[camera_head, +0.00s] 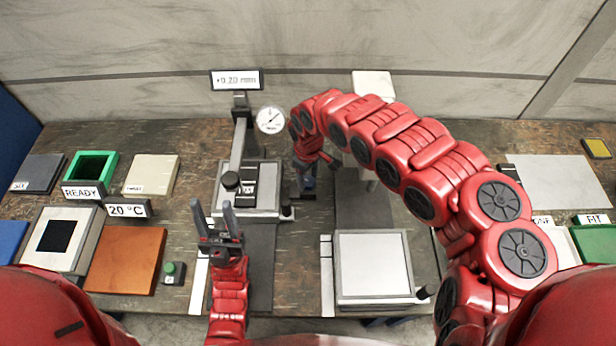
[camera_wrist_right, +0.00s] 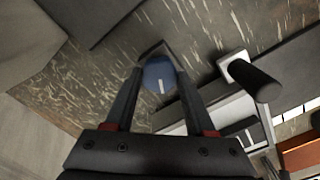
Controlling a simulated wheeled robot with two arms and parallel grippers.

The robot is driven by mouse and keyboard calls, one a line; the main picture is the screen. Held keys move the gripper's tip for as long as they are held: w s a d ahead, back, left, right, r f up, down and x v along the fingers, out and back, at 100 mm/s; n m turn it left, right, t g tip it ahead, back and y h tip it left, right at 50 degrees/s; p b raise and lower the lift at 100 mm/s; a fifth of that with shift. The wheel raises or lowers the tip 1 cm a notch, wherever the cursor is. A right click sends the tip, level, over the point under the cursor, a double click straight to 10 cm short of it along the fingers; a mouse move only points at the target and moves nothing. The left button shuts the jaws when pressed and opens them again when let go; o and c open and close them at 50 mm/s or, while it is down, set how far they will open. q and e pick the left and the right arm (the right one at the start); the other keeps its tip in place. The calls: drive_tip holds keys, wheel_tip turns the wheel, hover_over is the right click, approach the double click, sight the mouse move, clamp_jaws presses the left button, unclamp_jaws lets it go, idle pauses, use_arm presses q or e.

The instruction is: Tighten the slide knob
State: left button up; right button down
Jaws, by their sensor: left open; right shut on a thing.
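A blue knob (camera_wrist_right: 158,74) with a white line on its face sits between the fingertips of my right gripper (camera_wrist_right: 160,82) in the right wrist view. The right gripper is shut on it. My left gripper (camera_head: 220,215) is open and empty, in front of the stand's base.
A dial gauge (camera_head: 270,120) and a display reading +0.20 mm (camera_head: 236,79) stand at the back. A white-topped stage (camera_head: 373,265) stands front centre. Plates and a READY sign (camera_head: 83,191) fill the left side. My right arm arches over the right middle.

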drive_tip(key=shift+w, duration=0.1)
drive_tip(key=shift+c, duration=1.2)
unclamp_jaws()
drive_tip(key=shift+r, duration=0.15)
wheel_tip(320, 180, up, 8)
drive_tip(key=shift+w+d+f+b, duration=0.15)
drive_tip(key=shift+f+b, duration=0.05)
drive_tip(key=shift+b, duration=0.45)
wheel_tip(320, 180, up, 8)
drive_tip(key=p, duration=0.6)
hover_over(309, 179)
drive_tip(key=shift+s+r+p, duration=0.3)
drive_tip(key=shift+r+p, duration=0.4)
drive_tip(key=shift+r, duration=0.15)
drive_tip(key=shift+a+f, duration=0.1)
drive_tip(key=shift+a, duration=0.1)
